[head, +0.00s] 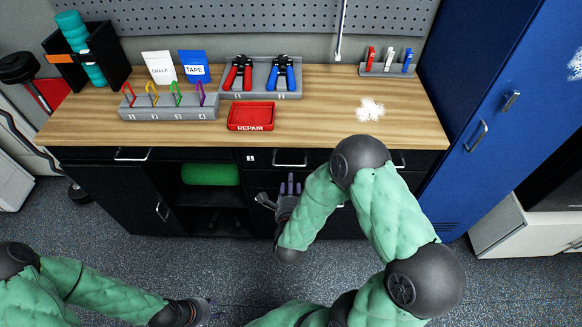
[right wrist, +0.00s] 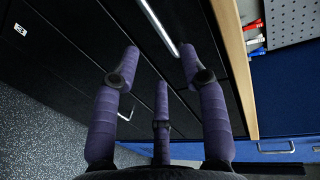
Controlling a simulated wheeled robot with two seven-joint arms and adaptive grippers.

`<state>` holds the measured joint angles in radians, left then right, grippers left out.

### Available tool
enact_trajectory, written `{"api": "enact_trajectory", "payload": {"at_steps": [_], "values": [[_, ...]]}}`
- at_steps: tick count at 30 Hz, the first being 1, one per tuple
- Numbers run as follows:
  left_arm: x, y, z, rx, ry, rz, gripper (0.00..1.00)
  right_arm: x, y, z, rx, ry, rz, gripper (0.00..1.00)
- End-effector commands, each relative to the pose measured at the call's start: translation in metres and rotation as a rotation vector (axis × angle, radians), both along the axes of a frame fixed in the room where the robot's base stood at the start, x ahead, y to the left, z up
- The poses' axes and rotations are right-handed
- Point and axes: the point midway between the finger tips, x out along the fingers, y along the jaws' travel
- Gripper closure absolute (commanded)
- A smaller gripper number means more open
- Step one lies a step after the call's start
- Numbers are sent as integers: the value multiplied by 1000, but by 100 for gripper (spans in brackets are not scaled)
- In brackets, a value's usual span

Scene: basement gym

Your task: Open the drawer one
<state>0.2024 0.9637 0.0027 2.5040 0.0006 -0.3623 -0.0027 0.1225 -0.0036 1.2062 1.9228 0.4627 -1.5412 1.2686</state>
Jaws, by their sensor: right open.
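The black workbench has a row of drawers under its wooden top. The left drawer handle (head: 132,155) and the middle drawer handle (head: 290,160) are silver bars, and both drawers look closed. A small white label (head: 250,157) sits left of the middle handle; its number is too small to read. My right gripper (head: 279,189) is open and empty, just below and in front of the middle drawer. In the right wrist view a silver bar handle (right wrist: 158,24) runs between its spread fingertips, apart from them. My left gripper (head: 208,311) is low at the front; its finger state is unclear.
The worktop (head: 320,105) carries a red repair tray (head: 251,116), a carabiner rack (head: 170,108) and a plier holder (head: 262,78). A blue cabinet (head: 490,110) stands right. An open shelf holds a green roll (head: 210,174). The floor in front is clear.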

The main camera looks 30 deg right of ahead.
Motion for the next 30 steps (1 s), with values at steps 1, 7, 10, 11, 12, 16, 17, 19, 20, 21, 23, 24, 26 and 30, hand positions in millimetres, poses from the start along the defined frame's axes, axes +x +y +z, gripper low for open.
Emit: {"api": "enact_trajectory", "payload": {"at_steps": [1,7,10,11,12,16,17,19,20,21,23,24,26,30], "values": [[0,0,-4,0,0,0,60,6,-5,-3,0,0,-3,57],[0,0,-14,0,-1,0,60,35,-23,-12,-1,2,-2,57],[0,0,-19,0,-1,0,60,49,-31,-16,-1,3,-2,57],[0,0,-21,0,-1,0,60,54,-34,-17,-2,3,-1,57],[0,0,-22,0,-1,0,60,58,-36,-18,-1,3,1,57],[1,0,-26,0,-1,0,60,71,-44,-21,-1,4,2,57],[1,0,-27,0,-1,0,60,73,-45,-21,0,5,2,57],[0,0,-28,0,-1,0,60,77,-48,-21,-1,4,2,57],[0,0,-28,0,-1,0,60,79,-49,-21,-1,4,2,57],[1,0,-28,0,-1,0,60,80,-49,-21,-2,5,2,57],[1,0,-29,0,-1,0,60,81,-50,-21,-2,5,2,57],[1,0,-28,0,-1,0,60,81,-50,-21,-1,5,3,57],[1,0,-28,0,-1,0,60,81,-50,-21,-1,5,3,57],[1,0,-28,0,-1,0,60,81,-50,-21,-1,5,3,57]]}}
